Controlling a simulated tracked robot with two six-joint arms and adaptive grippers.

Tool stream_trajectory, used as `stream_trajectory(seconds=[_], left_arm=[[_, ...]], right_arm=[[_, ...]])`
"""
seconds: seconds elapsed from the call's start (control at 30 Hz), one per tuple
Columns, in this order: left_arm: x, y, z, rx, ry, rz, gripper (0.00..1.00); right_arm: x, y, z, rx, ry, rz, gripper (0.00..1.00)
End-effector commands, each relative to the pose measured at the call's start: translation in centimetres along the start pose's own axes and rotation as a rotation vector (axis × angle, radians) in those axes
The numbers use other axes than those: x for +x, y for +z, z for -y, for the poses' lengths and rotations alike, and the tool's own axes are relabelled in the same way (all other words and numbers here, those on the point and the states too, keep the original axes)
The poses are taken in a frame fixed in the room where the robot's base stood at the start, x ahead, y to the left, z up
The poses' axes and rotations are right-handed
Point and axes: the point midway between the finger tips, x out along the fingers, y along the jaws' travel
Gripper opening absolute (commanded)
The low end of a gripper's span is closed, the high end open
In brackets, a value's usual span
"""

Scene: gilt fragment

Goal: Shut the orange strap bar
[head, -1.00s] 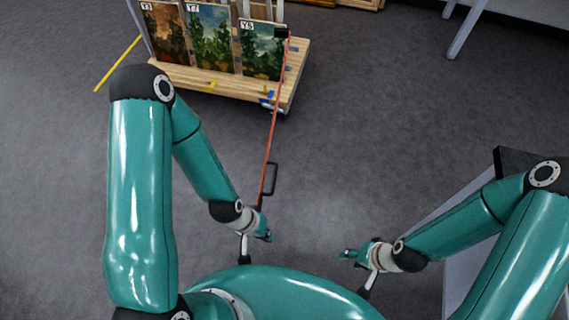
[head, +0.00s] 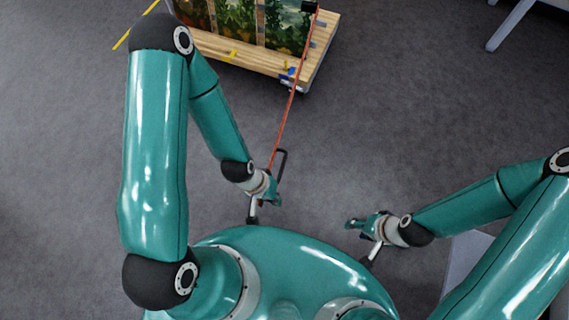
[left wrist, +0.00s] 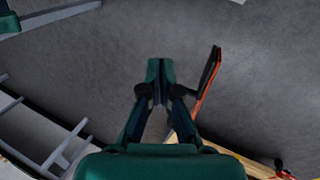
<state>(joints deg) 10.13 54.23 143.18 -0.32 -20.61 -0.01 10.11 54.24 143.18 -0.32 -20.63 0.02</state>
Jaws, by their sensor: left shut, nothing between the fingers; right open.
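The orange strap bar (head: 291,97) is a long thin bar. It runs from a dark mount at the right side of the wooden cart (head: 262,66) out towards me, swung away from the cart's front. A black loop handle (head: 284,158) is near its free end, which my left gripper partly hides. My left gripper (head: 273,197) is shut and empty, just on the near side of the handle. In the left wrist view, the shut fingers (left wrist: 160,75) are left of the handle (left wrist: 211,67), with a visible gap. My right gripper (head: 352,223) is open and empty, away from the bar.
Framed paintings (head: 288,35) stand on the cart. A pale table leg (head: 510,25) is at upper right, and a grey box-like surface (head: 465,262) lies beneath my right arm. The grey floor between the cart and me is clear.

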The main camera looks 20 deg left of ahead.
Motion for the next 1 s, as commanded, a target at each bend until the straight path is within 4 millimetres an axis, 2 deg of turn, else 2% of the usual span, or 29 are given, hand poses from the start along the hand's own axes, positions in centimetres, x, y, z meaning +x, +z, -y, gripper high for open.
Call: stream_trajectory(seconds=[0.13, 0.27, 0.43, 0.5, 0.63, 0.8, 0.9, 1.0], left_arm=[[0.8, -1.0, 0.1, 0.070, 0.001, -0.005, 0.00], [2.5, -3.4, -0.5, 0.281, 0.003, -0.009, 0.00], [3.4, -8.2, -0.9, 0.738, 0.000, -0.009, 0.00], [3.1, -9.9, -1.2, 0.946, -0.006, -0.006, 0.00], [1.7, -12.0, -1.8, 1.281, -0.013, 0.007, 0.00], [-0.3, -13.0, -2.3, 1.556, -0.017, 0.027, 0.00], [-0.8, -13.1, -2.5, 1.622, -0.016, 0.035, 0.00], [-0.4, -13.1, -2.5, 1.639, -0.014, 0.040, 0.00]], right_arm=[[1.3, 0.0, -0.5, 0.000, 0.000, 0.000, 0.49], [4.3, 0.0, -1.5, 0.000, 0.000, 0.000, 0.49], [9.8, -0.1, -3.5, 0.000, 0.000, 0.000, 0.49], [11.9, -0.1, -4.3, 0.000, 0.000, 0.000, 0.49], [15.1, -0.1, -5.5, 0.001, 0.000, 0.000, 0.49], [17.2, -0.1, -6.2, 0.000, 0.000, 0.000, 0.49], [17.6, -0.1, -6.3, 0.000, 0.000, 0.000, 0.49], [17.6, -0.1, -6.4, 0.000, 0.000, 0.000, 0.49]])
